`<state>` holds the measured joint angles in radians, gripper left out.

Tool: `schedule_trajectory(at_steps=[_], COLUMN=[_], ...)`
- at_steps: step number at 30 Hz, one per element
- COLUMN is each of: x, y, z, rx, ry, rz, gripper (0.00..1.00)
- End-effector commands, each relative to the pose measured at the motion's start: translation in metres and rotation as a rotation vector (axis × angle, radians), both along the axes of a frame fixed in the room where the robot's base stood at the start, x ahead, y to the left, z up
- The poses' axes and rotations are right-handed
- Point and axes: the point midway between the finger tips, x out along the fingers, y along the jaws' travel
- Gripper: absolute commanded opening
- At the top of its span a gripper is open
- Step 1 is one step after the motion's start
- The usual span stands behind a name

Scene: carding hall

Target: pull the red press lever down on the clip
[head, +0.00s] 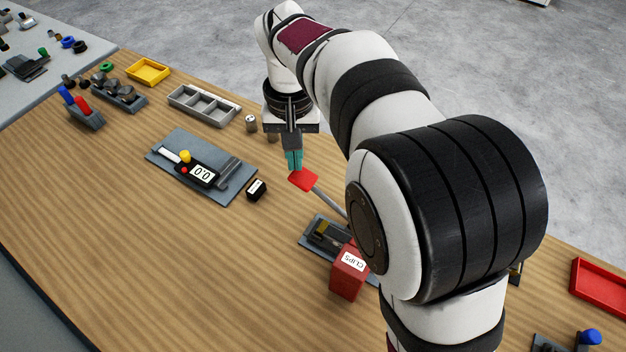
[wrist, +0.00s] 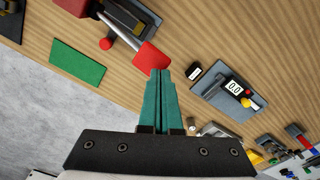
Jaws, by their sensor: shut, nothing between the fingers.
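The press lever has a red flat paddle (head: 303,180) on a grey rod that slopes up from the small press (head: 327,236), so it stands raised. The paddle also shows in the wrist view (wrist: 147,62). My gripper (head: 294,160) has teal fingers that are shut with nothing between them. The fingertips (wrist: 161,74) are right by the paddle, over it in the head view; I cannot tell whether they touch it. The clip in the press is partly hidden by my arm and by the red box labelled CLIPS (head: 348,275).
A grey board with a digital gauge (head: 203,172) lies left of the lever, with a small black block (head: 257,189) beside it. A grey divided tray (head: 204,104) and a yellow tray (head: 148,71) stand farther back. The front middle of the wooden table is clear.

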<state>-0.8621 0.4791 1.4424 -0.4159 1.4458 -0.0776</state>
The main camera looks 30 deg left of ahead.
Motion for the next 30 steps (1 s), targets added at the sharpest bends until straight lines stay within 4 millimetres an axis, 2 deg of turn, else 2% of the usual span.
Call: schedule_trajectory(at_steps=[15,30], x=[0.000,0.000], y=[0.000,-0.001], z=[0.050,0.055], rx=[0.001,0.000], ry=[-0.001,0.000], rz=[-0.001,-0.001], gripper=[0.00,0.00])
